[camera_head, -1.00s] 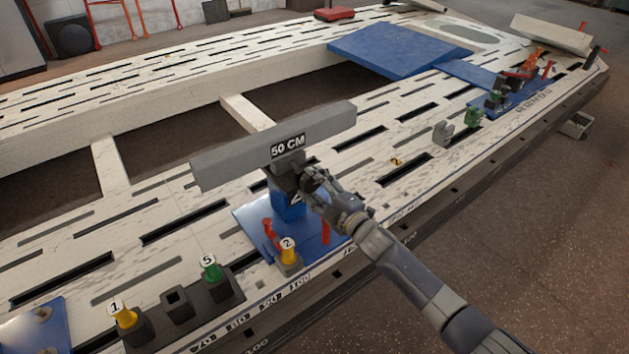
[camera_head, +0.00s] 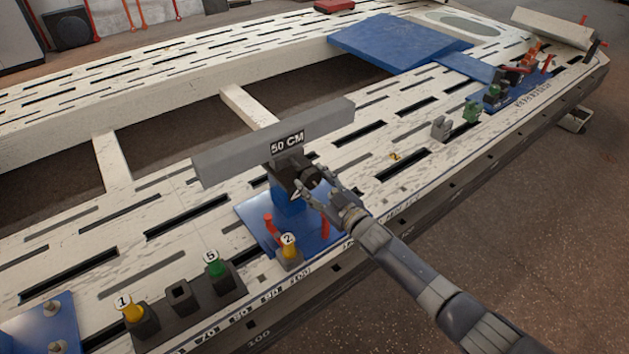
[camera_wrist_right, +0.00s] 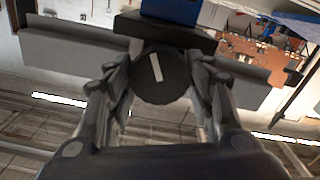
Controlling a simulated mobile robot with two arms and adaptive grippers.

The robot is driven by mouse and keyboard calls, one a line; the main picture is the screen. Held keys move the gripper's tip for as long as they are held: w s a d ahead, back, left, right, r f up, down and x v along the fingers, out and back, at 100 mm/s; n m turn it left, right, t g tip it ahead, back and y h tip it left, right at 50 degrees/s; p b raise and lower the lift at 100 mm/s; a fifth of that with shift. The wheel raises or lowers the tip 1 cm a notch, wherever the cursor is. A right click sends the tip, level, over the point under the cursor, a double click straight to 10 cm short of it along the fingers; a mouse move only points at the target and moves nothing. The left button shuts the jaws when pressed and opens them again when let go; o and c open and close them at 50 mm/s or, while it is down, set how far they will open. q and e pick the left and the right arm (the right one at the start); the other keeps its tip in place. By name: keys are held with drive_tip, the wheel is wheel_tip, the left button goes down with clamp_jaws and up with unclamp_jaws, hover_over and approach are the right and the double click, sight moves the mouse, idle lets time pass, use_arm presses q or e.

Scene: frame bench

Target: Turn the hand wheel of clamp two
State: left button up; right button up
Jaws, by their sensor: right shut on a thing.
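Clamp two stands on a blue plate (camera_head: 262,232) on the pale slotted bench, with a yellow piece tagged 2 (camera_head: 289,246) at its front. Its dark round hand wheel (camera_wrist_right: 162,76) shows in the right wrist view with a white mark, tilted slightly from upright. My right gripper (camera_head: 308,186) is at the front of the clamp. In the wrist view its two fingers (camera_wrist_right: 160,88) are shut on the hand wheel from both sides. The gripper hides most of the wheel in the head view. My left gripper is out of view.
A long grey bar marked 50 CM (camera_head: 230,152) lies across the top of the clamp, just behind my gripper. Red upright handles (camera_head: 326,226) flank the blue plate. Yellow (camera_head: 133,312) and green (camera_head: 213,267) numbered pieces stand in dark sockets at lower left.

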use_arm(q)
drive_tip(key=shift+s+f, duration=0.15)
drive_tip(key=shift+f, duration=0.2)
use_arm(e)
drive_tip(key=shift+m, duration=1.1)
drive_tip(key=o, duration=1.1)
drive_tip(key=shift+f, duration=0.1)
drive_tip(key=shift+c, duration=0.2)
drive_tip(key=v, duration=1.2)
